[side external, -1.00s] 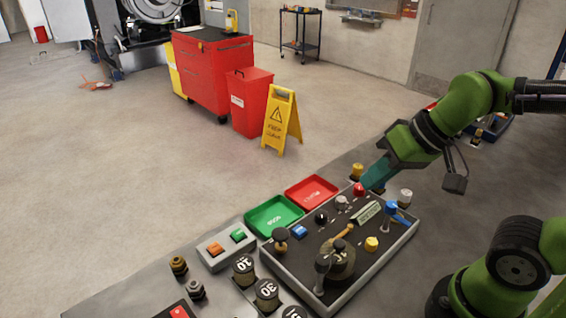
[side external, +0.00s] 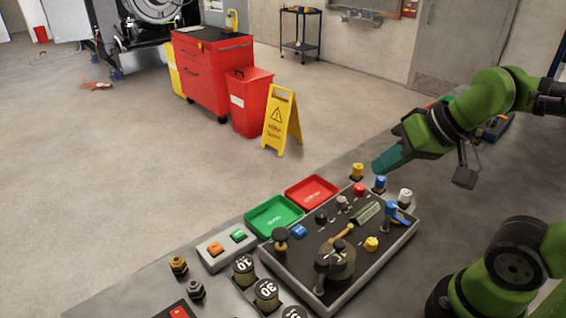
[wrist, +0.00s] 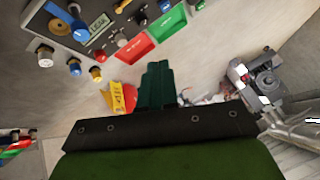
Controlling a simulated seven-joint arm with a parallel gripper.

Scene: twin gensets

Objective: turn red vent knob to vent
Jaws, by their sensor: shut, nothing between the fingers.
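The red knob (side external: 359,189) sits on the dark top of the grey control panel (side external: 408,238), near its far edge. It also shows in the wrist view (wrist: 122,42), at the panel's edge. The way its pointer faces is too small to tell. My gripper (side external: 378,166) is shut and empty, its teal fingers raised above and to the right of the red knob, apart from it.
A blue knob (side external: 380,182), a yellow knob (side external: 357,171) and a white knob (side external: 404,195) stand close to the red one. A blue-handled valve (side external: 390,212) is on the panel. Red (side external: 312,183) and green (side external: 272,207) trays lie beyond it. Air above the panel is clear.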

